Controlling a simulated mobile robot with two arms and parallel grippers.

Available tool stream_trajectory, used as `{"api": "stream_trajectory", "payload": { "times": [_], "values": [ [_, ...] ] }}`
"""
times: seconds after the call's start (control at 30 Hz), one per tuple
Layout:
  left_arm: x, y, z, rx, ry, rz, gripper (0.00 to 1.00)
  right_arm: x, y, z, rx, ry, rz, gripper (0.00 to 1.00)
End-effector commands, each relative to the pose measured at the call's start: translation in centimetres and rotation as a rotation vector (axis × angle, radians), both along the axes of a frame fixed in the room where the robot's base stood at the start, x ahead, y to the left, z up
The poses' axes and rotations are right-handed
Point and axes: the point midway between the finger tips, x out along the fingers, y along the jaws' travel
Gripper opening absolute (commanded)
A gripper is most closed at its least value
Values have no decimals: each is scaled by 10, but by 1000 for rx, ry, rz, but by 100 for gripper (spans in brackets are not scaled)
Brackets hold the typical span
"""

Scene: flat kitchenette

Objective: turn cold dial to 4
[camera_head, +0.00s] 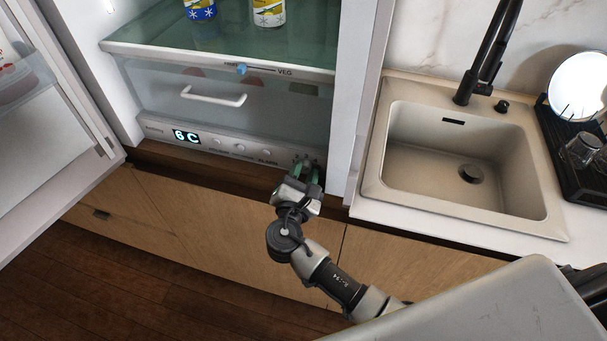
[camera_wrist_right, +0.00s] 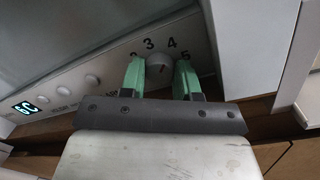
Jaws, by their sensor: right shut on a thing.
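The cold dial (camera_wrist_right: 158,63) is a small round light knob on the fridge's control strip, with the numbers 3, 4 and 5 printed around it and another partly hidden. My right gripper (camera_wrist_right: 160,76) has its green fingers on either side of the dial, shut on it. The dial's pointer is too small to read for certain. In the head view my right gripper (camera_head: 308,172) is at the right end of the control strip (camera_head: 225,147) and hides the dial. My left gripper is not in view.
A display (camera_head: 186,136) reads 6 C, with several round buttons beside it. A clear drawer with a white handle (camera_head: 213,97) is above the strip. The open fridge door (camera_head: 50,130) is at left. A sink (camera_head: 460,150) and drying rack (camera_head: 580,165) are at right.

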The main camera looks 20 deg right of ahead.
Motion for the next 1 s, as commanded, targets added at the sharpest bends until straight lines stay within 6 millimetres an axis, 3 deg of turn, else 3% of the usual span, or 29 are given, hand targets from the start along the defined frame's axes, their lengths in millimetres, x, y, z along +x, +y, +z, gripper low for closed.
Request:
{"api": "stream_trajectory", "payload": {
  "times": [0.3, 0.33, 0.47, 0.77, 1.0],
  "values": [
    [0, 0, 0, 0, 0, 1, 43, 0, 0, 1, 1, -3, 0, 8],
    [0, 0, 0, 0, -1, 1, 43, 0, 0, 1, 1, -3, 0, 36],
    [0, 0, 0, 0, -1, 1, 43, 0, 0, 1, 0, -2, 0, 56],
    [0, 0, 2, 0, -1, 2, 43, 0, 0, 0, -8, 9, -1, 57],
    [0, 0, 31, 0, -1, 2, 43, 0, -1, 6, -166, 117, -1, 57]
  ]
}}
